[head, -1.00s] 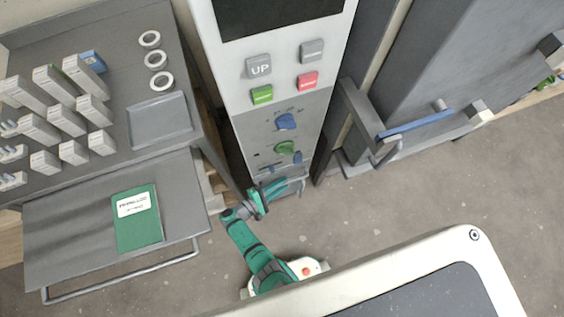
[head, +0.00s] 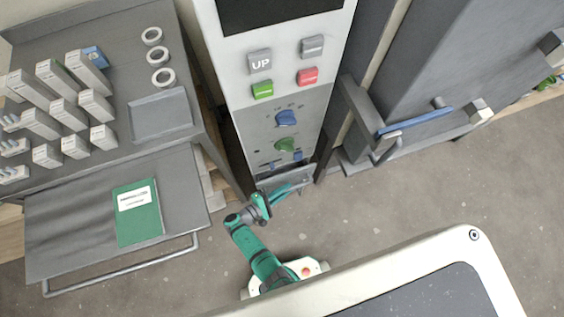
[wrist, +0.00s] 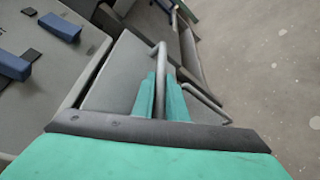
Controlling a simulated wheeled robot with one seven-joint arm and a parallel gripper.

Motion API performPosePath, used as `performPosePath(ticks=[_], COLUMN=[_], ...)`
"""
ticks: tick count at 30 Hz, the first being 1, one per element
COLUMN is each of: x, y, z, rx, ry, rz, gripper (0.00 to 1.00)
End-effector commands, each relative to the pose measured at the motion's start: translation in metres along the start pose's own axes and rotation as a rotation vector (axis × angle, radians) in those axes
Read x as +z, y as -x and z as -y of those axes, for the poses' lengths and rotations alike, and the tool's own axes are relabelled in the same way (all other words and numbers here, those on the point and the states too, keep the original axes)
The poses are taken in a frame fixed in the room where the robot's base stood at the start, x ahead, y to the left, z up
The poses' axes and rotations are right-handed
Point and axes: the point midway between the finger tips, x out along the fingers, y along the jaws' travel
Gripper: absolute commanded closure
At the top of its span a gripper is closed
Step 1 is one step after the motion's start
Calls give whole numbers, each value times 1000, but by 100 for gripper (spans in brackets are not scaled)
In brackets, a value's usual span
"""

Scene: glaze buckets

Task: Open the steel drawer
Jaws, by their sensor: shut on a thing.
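The steel drawer (head: 287,176) is at the foot of the white and grey control column in the head view. Its front stands a little out from the column, with a narrow gap showing above it. My gripper (head: 288,190) is in front of it, at its handle. In the wrist view the two teal fingers of my gripper (wrist: 161,98) are on either side of the handle bar (wrist: 162,62) and shut on it. The grey drawer face (wrist: 115,78) lies left of the bar. The inside of the drawer is hard to make out.
The control column (head: 275,90) has buttons and knobs above the drawer. A bench with boxes and a pull-out shelf (head: 75,220) holding a green book (head: 138,212) is at left. A grey cabinet with a blue handle (head: 415,122) is at right. The floor in front is clear.

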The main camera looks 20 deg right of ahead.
Motion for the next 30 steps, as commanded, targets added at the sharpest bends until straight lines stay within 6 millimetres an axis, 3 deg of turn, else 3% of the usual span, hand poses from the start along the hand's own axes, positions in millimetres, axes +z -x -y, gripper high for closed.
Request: performPosePath(ticks=[9,16,22,30], x=[64,102,119,122], y=[28,43,50,52], z=[48,76,88,91], rx=[3,3,4,4], ry=[6,5,5,3], rz=[-10,-11,-10,-10], gripper=[100,100,100,100])
